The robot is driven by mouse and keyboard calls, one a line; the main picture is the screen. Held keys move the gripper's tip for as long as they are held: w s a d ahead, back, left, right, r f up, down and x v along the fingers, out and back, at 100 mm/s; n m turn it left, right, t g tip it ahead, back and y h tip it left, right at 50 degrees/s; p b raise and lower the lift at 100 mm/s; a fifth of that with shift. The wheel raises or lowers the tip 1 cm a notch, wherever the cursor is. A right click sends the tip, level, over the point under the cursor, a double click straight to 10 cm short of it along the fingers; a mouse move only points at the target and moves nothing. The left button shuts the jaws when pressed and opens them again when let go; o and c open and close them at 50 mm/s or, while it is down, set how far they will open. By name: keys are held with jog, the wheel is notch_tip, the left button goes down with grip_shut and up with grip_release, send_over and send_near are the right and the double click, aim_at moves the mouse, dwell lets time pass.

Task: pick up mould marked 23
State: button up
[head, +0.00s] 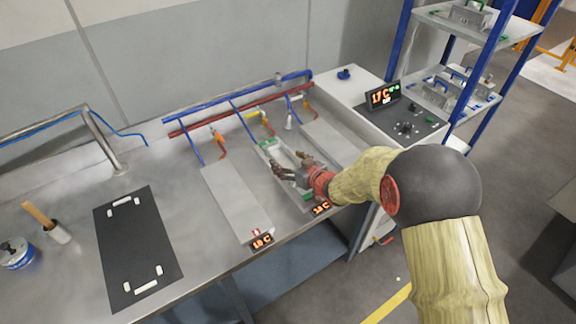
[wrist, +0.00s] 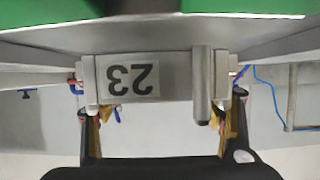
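The mould marked 23 (head: 272,153) lies in the middle bay of the bench, pale with green parts and partly hidden by my gripper. In the wrist view its grey block (wrist: 175,78) carries a white label with "23" upside down, and green strips show along the top edge. My gripper (head: 289,164) is over the mould in the head view. In the wrist view its two fingers (wrist: 162,112) stand wide apart, near the two ends of the labelled block. I see no clear grip; contact at the fingertips is hard to make out.
Grey plates (head: 232,195) flank the middle bay, with blue and red pipes (head: 240,103) behind. A dark control panel (head: 405,122) is at right, beside a shelf rack (head: 455,85) holding other moulds. A black mat (head: 137,245) and a tin (head: 16,254) are at left.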

jog(key=shift+s+f, duration=0.15)
jog(key=shift+f, duration=0.1)
grip_shut()
dwell(0.5)
jog(key=shift+r, duration=0.15)
